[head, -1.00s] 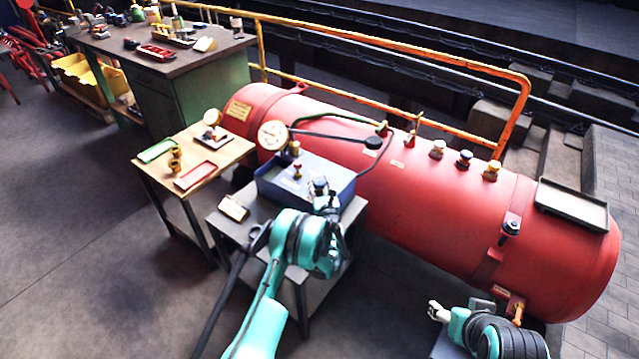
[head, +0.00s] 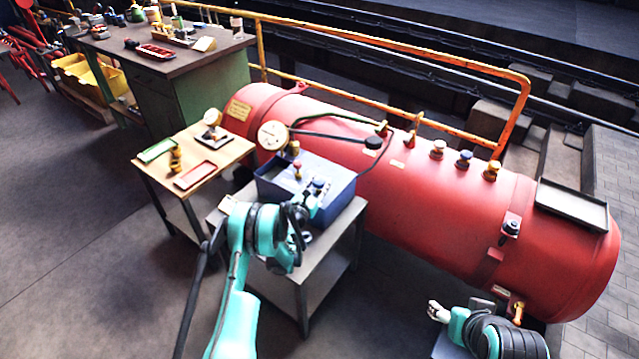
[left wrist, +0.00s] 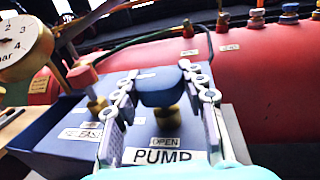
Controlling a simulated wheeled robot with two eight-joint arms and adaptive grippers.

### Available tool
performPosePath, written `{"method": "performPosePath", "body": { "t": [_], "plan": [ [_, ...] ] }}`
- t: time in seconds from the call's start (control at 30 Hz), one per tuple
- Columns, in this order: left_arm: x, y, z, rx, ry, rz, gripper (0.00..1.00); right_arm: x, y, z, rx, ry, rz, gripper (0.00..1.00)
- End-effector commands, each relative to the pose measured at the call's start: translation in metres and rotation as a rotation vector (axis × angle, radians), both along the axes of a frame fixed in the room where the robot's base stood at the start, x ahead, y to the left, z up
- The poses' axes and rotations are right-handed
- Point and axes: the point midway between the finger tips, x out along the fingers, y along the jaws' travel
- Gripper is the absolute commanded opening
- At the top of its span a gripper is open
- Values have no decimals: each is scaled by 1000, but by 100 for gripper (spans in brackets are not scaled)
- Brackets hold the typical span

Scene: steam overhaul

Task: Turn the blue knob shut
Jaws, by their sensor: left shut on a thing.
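The blue knob (left wrist: 160,90) stands on a brass stem on top of the blue pump box (head: 335,192), above labels reading OPEN and PUMP. In the head view the knob (head: 318,184) shows small beside my left gripper (head: 314,190). In the left wrist view my left gripper (left wrist: 160,76) has one finger on each side of the knob and is shut on it. A red knob (left wrist: 82,76) sits to the left on the same box, near a partly hidden label ending in EASE. My right gripper (head: 437,312) is low at right, away from the box; its jaw opening is unclear.
A pressure gauge (head: 272,135) stands at the box's back left. Behind is the large red tank (head: 430,205), with several small valve knobs on top. The box stands on a grey table (head: 325,262); a wooden table (head: 228,158) with trays is to its left.

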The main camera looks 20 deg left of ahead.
Motion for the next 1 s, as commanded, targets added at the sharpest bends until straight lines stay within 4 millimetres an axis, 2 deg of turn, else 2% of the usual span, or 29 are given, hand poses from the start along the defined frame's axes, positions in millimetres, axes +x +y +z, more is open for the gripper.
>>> {"method": "performPosePath", "body": {
  "t": [0.63, 0.67, 0.73, 1.0],
  "plan": [
    [1, 0, 1, -1, 0, -57, 12, 0, 0, 0, 0, 0, 0, 63],
    [1, 0, 1, -1, 0, -57, 46, 0, 0, 0, 0, 0, 0, 63],
    [1, 0, 0, -1, 0, -57, 63, 0, 0, 0, 0, 0, 0, 63],
    [0, 0, 0, 0, 0, -58, 63, 0, 0, 0, 0, 0, 0, 63]
  ]
}}
